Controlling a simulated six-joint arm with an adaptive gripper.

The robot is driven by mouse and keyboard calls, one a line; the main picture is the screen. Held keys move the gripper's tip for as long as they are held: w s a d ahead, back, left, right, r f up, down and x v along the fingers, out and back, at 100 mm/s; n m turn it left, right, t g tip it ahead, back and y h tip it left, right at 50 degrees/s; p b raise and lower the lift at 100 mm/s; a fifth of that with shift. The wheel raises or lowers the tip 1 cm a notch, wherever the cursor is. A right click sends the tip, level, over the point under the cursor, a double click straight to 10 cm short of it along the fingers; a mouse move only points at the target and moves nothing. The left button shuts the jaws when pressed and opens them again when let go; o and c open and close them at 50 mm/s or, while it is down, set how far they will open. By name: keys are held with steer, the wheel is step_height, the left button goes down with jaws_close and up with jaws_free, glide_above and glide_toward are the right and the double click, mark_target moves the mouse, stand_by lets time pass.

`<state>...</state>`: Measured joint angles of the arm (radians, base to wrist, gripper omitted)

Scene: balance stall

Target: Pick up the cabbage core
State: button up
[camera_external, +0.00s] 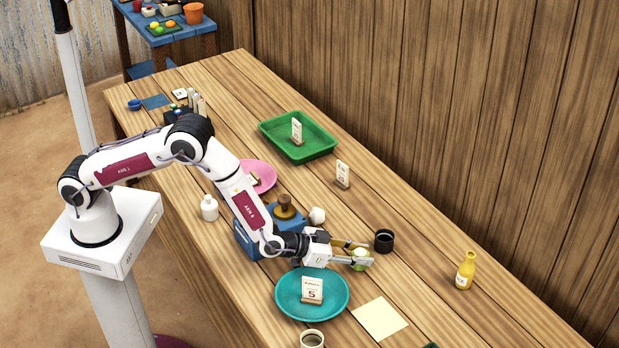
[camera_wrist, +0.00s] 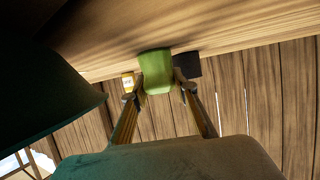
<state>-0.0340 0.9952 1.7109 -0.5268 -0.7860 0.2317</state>
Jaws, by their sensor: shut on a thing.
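The cabbage core (camera_external: 360,258), a small pale green piece, is between the fingertips of my gripper (camera_external: 358,252). In the wrist view the green core (camera_wrist: 155,72) sits between the two finger ends (camera_wrist: 157,88), and my gripper is shut on it. It is right of the teal plate (camera_external: 290,308) and in front of a black cup (camera_external: 384,240). I cannot tell whether its underside touches the table.
A number card (camera_external: 313,289) stands on the teal plate. A pale square sheet (camera_external: 379,318) lies in front of my gripper. A blue box (camera_external: 246,243) stands left of it, a yellow bottle (camera_external: 466,270) to the right. A green tray (camera_external: 322,148) is further back.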

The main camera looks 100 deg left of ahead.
mark_target(360, 253)
steer(key=shift+r, duration=0.2)
steer(key=shift+r, duration=4.75)
